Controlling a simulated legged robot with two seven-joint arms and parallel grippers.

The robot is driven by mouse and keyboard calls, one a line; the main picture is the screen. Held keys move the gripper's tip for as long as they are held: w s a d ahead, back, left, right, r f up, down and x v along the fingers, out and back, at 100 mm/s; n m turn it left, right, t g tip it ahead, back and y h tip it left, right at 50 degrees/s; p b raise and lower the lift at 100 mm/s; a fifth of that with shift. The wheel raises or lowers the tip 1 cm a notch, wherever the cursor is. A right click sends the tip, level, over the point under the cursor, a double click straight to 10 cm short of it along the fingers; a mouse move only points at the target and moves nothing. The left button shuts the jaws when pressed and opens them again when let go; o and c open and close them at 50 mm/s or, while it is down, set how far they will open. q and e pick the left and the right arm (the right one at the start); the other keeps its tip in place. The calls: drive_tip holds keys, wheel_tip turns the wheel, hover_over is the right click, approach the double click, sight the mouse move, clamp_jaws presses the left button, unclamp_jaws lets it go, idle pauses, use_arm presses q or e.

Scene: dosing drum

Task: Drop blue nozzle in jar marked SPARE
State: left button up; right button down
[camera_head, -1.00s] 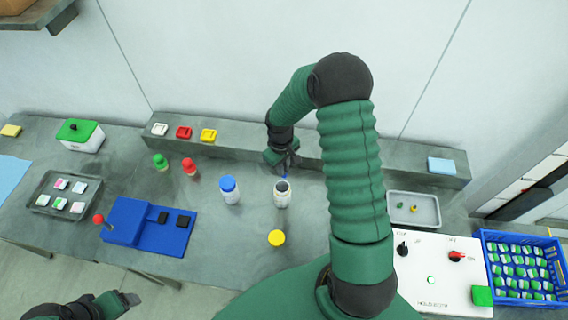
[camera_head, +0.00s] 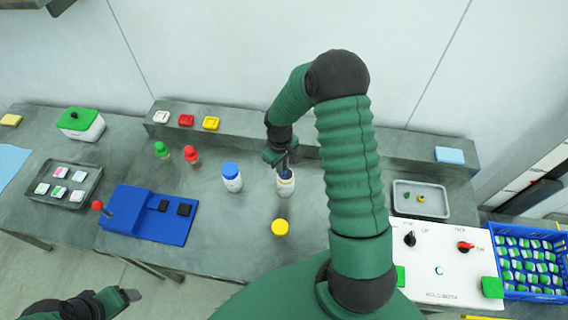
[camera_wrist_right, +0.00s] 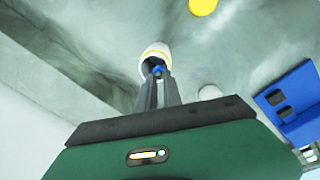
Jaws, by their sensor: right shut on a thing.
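My right gripper (camera_head: 285,168) is shut on the blue nozzle (camera_wrist_right: 158,70) and points down at the mouth of an open white jar (camera_head: 286,186). The jar also shows in the right wrist view (camera_wrist_right: 155,50), with the nozzle at its opening; I cannot tell how deep the nozzle sits. No marking on the jar is readable. A yellow lid (camera_head: 280,227) lies on the table in front of it. A jar with a blue lid (camera_head: 232,177) stands to its left. My left gripper (camera_head: 131,295) is low at the left, empty, its jaws unclear.
Small green-topped (camera_head: 162,150) and red-topped (camera_head: 192,155) bottles stand at the back left. A blue fixture (camera_head: 150,215) is at left. A grey tray (camera_head: 420,208) with small parts, a white control panel (camera_head: 440,260) and a blue crate (camera_head: 525,297) are at right.

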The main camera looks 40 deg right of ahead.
drive_tip(key=shift+s+r, duration=0.1)
drive_tip(key=shift+s, duration=0.05)
drive_tip(key=shift+s+d, duration=0.1)
drive_tip(key=shift+d, duration=0.05)
drive_tip(key=shift+f, duration=0.2)
drive_tip(key=shift+w+a, duration=0.2)
drive_tip(key=shift+a, duration=0.15)
drive_tip(key=shift+d+f, duration=0.25)
drive_tip(key=shift+d, duration=0.6)
drive_tip(key=c, duration=1.9)
unclamp_jaws()
drive_tip(key=shift+o, duration=1.4)
drive_tip(key=shift+a+r, duration=0.1)
drive_tip(key=shift+a, duration=0.1)
drive_tip(key=shift+o, duration=1.1)
drive_tip(key=shift+a, duration=0.25)
drive_tip(key=shift+o, duration=0.4)
drive_tip(key=shift+a+r, duration=0.15)
drive_tip(key=shift+a, duration=0.1)
drive_tip(key=o, duration=0.4)
drive_tip(key=shift+d, duration=0.2)
drive_tip(key=shift+d+f, duration=0.2)
drive_tip(key=shift+d, duration=0.15)
use_arm(q)
drive_tip(key=shift+d+r, duration=0.2)
drive_tip(key=shift+d, duration=0.6)
